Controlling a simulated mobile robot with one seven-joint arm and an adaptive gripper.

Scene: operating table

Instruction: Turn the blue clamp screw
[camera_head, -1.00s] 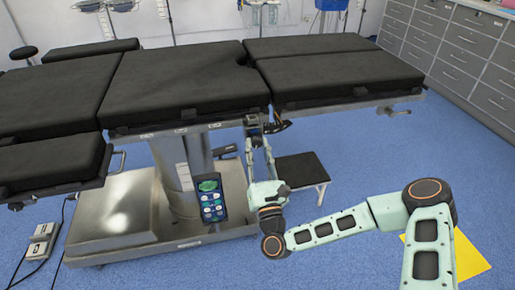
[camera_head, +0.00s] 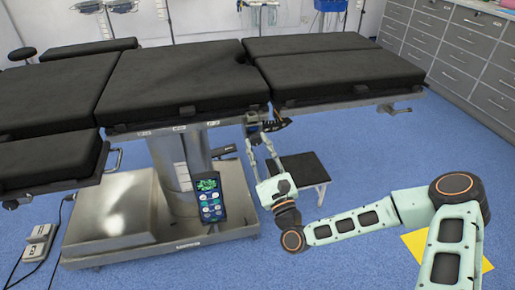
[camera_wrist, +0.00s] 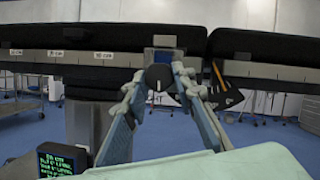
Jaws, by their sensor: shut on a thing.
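The screw itself is too small to make out there.
The black-padded operating table (camera_head: 185,80) overhangs my gripper. A lit hand control (camera_head: 209,198) hangs by the column. A black step stool (camera_head: 302,170) stands behind my gripper. A dark pointed part (camera_wrist: 228,98) sits on the rail right of the clamp.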

